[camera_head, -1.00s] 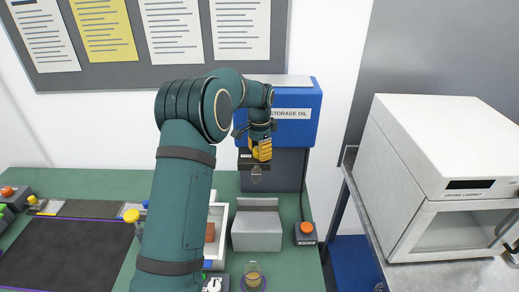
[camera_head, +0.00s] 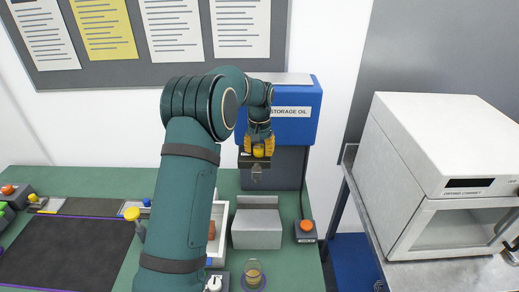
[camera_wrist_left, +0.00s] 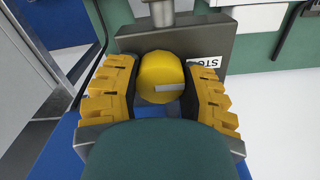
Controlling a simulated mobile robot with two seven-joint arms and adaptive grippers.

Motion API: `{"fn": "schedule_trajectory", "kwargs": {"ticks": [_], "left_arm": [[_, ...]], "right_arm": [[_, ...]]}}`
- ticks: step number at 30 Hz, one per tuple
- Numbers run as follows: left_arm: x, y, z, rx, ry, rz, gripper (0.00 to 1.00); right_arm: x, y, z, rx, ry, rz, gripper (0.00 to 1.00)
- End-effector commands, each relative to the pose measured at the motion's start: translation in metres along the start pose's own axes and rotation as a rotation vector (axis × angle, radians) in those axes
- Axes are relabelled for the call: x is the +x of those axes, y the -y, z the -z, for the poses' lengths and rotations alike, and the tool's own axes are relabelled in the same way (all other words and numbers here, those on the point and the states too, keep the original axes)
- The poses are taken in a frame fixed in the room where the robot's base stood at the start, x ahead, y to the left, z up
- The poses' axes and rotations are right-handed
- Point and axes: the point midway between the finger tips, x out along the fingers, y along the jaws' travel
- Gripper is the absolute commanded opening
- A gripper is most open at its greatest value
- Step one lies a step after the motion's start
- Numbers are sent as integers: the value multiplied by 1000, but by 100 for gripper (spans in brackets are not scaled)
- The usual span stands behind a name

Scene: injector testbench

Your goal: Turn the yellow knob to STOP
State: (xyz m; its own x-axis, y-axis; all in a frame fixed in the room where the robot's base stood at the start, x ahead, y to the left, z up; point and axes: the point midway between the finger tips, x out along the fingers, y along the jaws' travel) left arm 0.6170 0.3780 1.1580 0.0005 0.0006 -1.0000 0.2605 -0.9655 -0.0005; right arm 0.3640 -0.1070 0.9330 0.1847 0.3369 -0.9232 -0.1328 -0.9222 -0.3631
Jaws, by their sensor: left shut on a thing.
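The yellow knob (camera_wrist_left: 161,76) sits on a dark panel (camera_wrist_left: 128,42) below the blue storage oil unit (camera_head: 301,127). It also shows in the head view (camera_head: 258,151). My left gripper (camera_head: 258,146) is shut on the knob, with one yellow ribbed finger on each side of it, as the left wrist view (camera_wrist_left: 155,95) shows. A pale mark on the knob runs nearly level and sits toward its right side. A white label (camera_wrist_left: 205,62) reading "STO" is right of the knob, its end hidden behind the finger. My right gripper is not in view.
Below the knob is a metal spout (camera_head: 256,174). A grey block (camera_head: 257,230), a red button box (camera_head: 306,230) and a cup of amber liquid (camera_head: 253,273) stand on the green bench. A white drying cabinet (camera_head: 420,150) is at the right.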

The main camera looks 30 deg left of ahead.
Motion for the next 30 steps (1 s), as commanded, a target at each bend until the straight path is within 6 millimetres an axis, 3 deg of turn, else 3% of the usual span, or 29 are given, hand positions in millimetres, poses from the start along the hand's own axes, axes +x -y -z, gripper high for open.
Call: {"fn": "schedule_trajectory", "kwargs": {"ticks": [18, 19, 21, 30], "left_arm": [[1, 0, 0, -41, 2, 0, 7], [1, 0, 0, -41, 2, 0, 52], [1, 0, 0, -41, 2, 0, 76], [0, 0, 0, -40, 1, 0, 76]], "right_arm": [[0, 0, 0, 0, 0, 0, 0], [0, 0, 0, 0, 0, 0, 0], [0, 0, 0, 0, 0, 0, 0], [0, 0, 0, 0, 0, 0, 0]]}}
